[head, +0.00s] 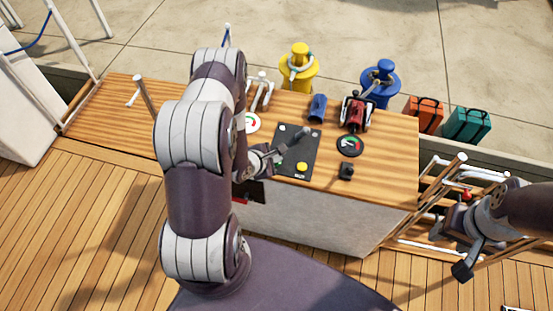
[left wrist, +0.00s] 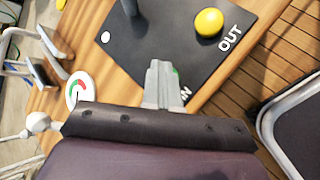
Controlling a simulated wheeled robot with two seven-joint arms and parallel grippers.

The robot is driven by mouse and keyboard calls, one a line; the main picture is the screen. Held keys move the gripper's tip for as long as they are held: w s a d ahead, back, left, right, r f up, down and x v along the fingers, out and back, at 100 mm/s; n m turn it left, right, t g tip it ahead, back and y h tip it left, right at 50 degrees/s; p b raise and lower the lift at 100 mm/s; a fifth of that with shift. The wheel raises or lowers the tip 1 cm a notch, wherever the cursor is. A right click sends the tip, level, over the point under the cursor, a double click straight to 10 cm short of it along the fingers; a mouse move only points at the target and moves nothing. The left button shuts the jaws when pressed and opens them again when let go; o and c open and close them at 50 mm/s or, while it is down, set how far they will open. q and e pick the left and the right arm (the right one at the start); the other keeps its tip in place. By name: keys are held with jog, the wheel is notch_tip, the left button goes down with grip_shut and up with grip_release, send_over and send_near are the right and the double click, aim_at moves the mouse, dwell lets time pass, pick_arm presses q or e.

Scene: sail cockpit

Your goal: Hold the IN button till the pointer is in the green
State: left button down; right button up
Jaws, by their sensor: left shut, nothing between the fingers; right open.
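The black control panel (head: 312,146) lies on the wooden top, with a yellow OUT button (head: 302,167); the button also shows in the left wrist view (left wrist: 208,22). My left gripper (head: 279,163) is shut and empty, over the panel's IN side. In the left wrist view its fingertips (left wrist: 162,68) cover most of the IN label (left wrist: 186,95). A sliver of green (left wrist: 176,71) shows beside the tips; I cannot tell whether they touch the button. A white dial (left wrist: 78,90) has red and green sectors; its pointer is too small to read. My right gripper (head: 466,250) is open, away from the panel.
A dark lever (head: 300,135) stands on the panel. A black-rimmed dial (head: 350,146), a small black switch (head: 346,171), a red winch (head: 355,112) and a blue cylinder (head: 318,107) are to the right. Yellow (head: 299,72) and blue (head: 380,82) bollards stand behind.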

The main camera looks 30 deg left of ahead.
dwell(0.8)
pick_arm(q)
jog(key=shift+r+p, duration=0.9)
jog(key=shift+p, duration=0.1)
jog(key=shift+r, duration=0.1)
notch_tip(320, 180, up, 5)
jog(key=p, duration=0.4)
jog(key=shift+p, duration=0.4)
dwell(1.2)
